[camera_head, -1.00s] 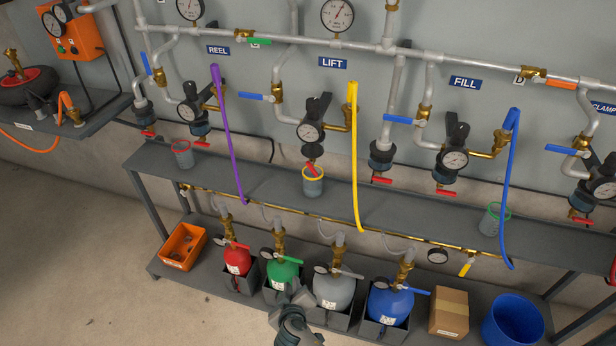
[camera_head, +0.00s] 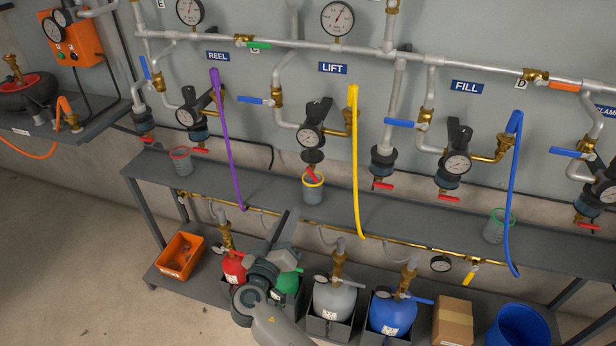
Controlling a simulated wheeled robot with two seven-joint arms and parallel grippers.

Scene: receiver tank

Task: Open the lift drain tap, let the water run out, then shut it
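The LIFT sign (camera_head: 332,68) is on the wall above a gauge and black filter unit (camera_head: 311,133). Below that unit is the lift drain tap, with a red handle (camera_head: 312,174) slanting down, more steeply than the other red handles. A cup with a yellow rim (camera_head: 313,190) stands on the shelf under this tap. I cannot make out whether water is running or how full the cup is. My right gripper (camera_head: 282,232) is low in front of the shelf, left of and below the cup, apart from the tap. Its finger opening is unclear. My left gripper is out of view.
A yellow hose (camera_head: 355,165) hangs just right of the lift tap, and a purple hose (camera_head: 227,140) hangs to the left. Red (camera_head: 233,268), grey (camera_head: 333,301) and blue (camera_head: 391,313) bottles stand on the lower shelf. The upper shelf (camera_head: 260,185) is mostly clear around the cup.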

